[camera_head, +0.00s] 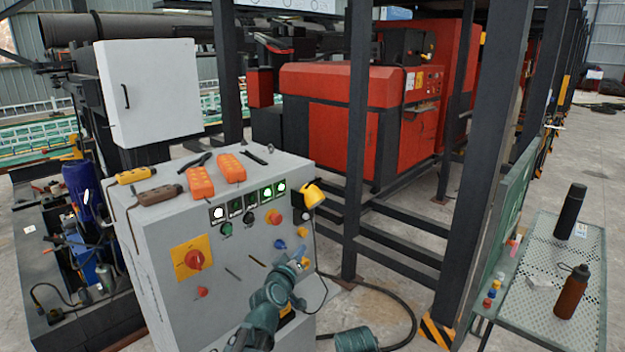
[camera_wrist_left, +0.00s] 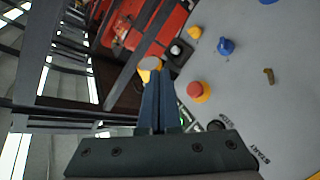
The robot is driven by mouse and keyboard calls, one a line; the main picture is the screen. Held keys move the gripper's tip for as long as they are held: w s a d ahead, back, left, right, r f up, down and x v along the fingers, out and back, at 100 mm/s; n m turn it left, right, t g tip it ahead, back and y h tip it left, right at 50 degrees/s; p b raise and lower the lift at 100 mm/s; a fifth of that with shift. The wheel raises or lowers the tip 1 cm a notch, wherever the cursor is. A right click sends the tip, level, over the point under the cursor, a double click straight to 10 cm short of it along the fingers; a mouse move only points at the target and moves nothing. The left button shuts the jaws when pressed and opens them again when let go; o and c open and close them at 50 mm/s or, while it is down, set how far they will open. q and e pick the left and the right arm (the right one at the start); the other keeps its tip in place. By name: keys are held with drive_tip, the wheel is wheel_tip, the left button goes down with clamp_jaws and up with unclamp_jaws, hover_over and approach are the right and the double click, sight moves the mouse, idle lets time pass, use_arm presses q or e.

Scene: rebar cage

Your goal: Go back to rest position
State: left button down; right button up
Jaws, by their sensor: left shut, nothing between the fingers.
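My left gripper (camera_head: 297,262) is in front of the right part of the grey control cabinet's face (camera_head: 240,285). In the left wrist view its two dark blue fingers (camera_wrist_left: 157,84) are together with nothing between them. A teal part of my own body (camera_head: 355,340) shows at the bottom edge. My right gripper is not in view.
The cabinet has a red emergency button (camera_wrist_left: 195,90), a blue knob (camera_wrist_left: 226,46) and a yellow-backed rotary switch (camera_head: 193,259). Orange pendants (camera_head: 231,167) lie on top. Dark steel posts (camera_head: 355,140) stand to the right. A perforated table (camera_head: 540,255) holds a brown bottle (camera_head: 572,292) and a black bottle (camera_head: 570,211).

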use_arm(q)
drive_tip(key=s+d+f+m+g+h, duration=0.2)
drive_tip(key=s+d+f+m+g, duration=0.75)
drive_tip(key=s+f, duration=0.55)
drive_tip(key=s+a+f+g+y, duration=0.2)
drive_tip(key=s+g+y, duration=0.1)
drive_tip(key=s, duration=0.5)
drive_tip(key=s+a+f+g+y, duration=0.2)
drive_tip(key=s+a+g+y, duration=0.1)
drive_tip(key=s, duration=0.6)
drive_tip(key=shift+g, duration=0.65)
drive_tip(key=shift+d, duration=0.1)
